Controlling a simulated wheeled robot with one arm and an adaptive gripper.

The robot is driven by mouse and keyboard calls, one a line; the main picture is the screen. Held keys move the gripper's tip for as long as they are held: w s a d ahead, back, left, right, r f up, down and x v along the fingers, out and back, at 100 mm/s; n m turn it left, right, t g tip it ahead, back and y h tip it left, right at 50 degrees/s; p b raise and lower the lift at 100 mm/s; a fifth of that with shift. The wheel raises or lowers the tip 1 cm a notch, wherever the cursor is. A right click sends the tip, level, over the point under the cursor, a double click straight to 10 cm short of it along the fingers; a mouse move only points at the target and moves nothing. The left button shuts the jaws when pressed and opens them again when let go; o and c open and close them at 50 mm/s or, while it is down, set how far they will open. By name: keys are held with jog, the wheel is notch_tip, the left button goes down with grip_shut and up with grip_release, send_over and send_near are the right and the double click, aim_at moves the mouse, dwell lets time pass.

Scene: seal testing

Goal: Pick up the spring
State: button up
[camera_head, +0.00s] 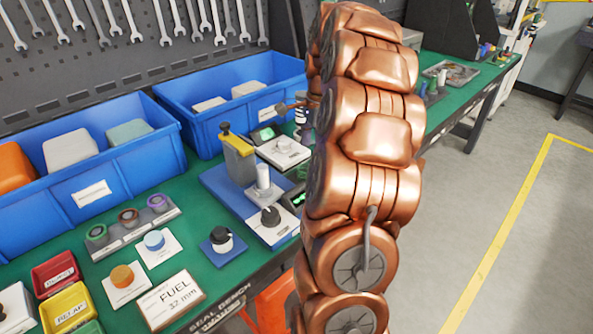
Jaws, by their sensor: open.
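I cannot make out a spring anywhere in the camera_head view. My copper-coloured arm stands upright in the middle right and hides part of the bench behind it. My gripper cannot be made out. A small brown and dark piece shows at the arm's left edge, but I cannot tell what it is. A blue test fixture (222,189) with a yellow-topped post and a pale upright cylinder (263,178) stands on the green bench left of my arm.
Blue bins (95,180) (205,116) line the back of the bench. Open floor (510,220) lies right.

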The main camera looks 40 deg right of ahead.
aim_at(304, 169)
jog(key=shift+w+a+f, duration=0.1)
jog(key=shift+a+f, duration=0.2)
jog(key=shift+f, duration=0.45)
jog(key=shift+w+a+f, duration=0.1)
jog(key=shift+a+f, duration=0.2)
jog(key=shift+f, duration=0.4)
jog(key=f, duration=0.4)
jog(key=shift+a+f+p, duration=0.1)
jog(key=shift+a+p, duration=0.2)
jog(key=shift+a, duration=0.1)
jog(key=c, duration=1.2)
jog(key=shift+c, duration=0.2)
